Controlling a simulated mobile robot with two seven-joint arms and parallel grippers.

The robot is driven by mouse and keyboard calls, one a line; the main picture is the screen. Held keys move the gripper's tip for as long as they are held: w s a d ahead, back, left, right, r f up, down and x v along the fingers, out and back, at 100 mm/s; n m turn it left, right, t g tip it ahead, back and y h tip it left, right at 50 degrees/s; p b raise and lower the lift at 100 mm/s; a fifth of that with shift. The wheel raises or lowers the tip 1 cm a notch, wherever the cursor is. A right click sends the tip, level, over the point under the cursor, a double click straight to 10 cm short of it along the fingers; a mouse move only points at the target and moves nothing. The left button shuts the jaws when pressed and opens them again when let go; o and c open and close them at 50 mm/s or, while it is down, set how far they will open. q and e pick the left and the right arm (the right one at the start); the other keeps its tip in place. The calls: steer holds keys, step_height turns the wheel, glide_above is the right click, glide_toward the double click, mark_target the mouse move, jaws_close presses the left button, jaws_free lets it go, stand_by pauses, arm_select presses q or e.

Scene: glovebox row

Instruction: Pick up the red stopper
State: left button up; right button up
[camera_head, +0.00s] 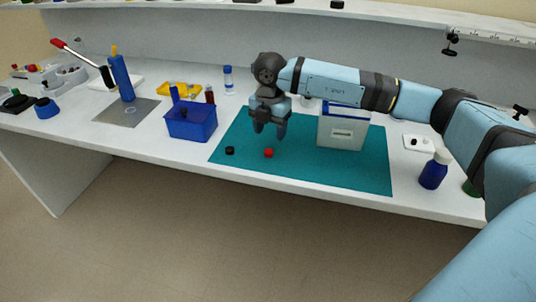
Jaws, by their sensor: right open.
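The red stopper (269,153) lies on the teal mat (300,170), near the mat's front left part. My right gripper (269,137) hangs with its fingers pointing down, just above and behind the red stopper. It is open, and nothing shows between its fingers. It looks apart from the stopper, though the exact height gap is hard to tell. My left gripper is not in view.
A black stopper (230,150) lies left of the red one. A white and blue box (341,132) stands on the mat to the right. A blue bin (191,122) stands left of the mat. A blue bottle (433,172) stands at the right. The mat's front is clear.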

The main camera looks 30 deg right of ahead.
mark_target(269, 150)
steer(key=f, duration=0.7)
steer(key=shift+w+f+b, duration=0.2)
steer(key=shift+w+b, duration=0.1)
steer(key=shift+b, duration=0.05)
steer(key=shift+c, duration=0.5)
steer(key=c, duration=0.9)
